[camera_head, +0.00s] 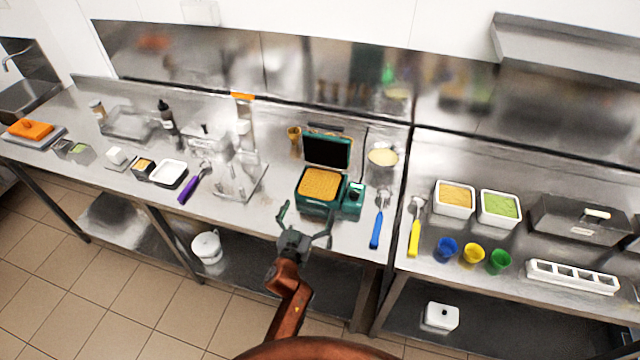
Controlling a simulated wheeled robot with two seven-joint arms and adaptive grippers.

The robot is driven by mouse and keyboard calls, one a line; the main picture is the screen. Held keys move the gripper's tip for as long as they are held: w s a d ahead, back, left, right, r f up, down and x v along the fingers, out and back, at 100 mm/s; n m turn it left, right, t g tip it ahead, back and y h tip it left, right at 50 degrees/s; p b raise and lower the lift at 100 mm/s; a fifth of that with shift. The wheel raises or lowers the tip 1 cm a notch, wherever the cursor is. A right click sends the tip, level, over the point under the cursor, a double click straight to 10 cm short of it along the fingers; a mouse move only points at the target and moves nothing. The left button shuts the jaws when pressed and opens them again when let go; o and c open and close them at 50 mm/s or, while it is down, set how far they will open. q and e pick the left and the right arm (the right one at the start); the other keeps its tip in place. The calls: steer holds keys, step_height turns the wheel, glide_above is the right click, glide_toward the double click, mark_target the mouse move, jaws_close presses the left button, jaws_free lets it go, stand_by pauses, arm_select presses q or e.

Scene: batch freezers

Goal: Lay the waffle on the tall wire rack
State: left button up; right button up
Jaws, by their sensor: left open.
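The golden waffle (320,184) lies flat on the lower plate of a green waffle iron (315,207), whose lid (327,152) stands open behind it. My left gripper (308,211) is open and empty at the counter's front edge, just in front of the iron and apart from the waffle. Left of the iron, a shiny metal stand (239,182) is on the counter and may be the tall wire rack. Its wires blend into the steel, so I cannot tell its levels clearly. My right gripper is not in view.
A purple-handled tool (189,189) and a white tray (169,174) lie left of the stand. A blue-handled tool (377,231) and a yellow-handled one (414,238) lie right of the iron. A pale round item (383,157) is behind. Some bare counter shows between stand and iron.

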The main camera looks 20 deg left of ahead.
mark_target(320, 184)
arm_select(q)
steer(key=w, duration=0.3)
steer(key=shift+d+r, duration=0.1)
steer(key=shift+d, duration=0.05)
steer(key=shift+w, duration=0.35)
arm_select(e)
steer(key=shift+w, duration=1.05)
arm_select(q)
steer(key=shift+c, duration=0.6)
steer(key=c, duration=0.6)
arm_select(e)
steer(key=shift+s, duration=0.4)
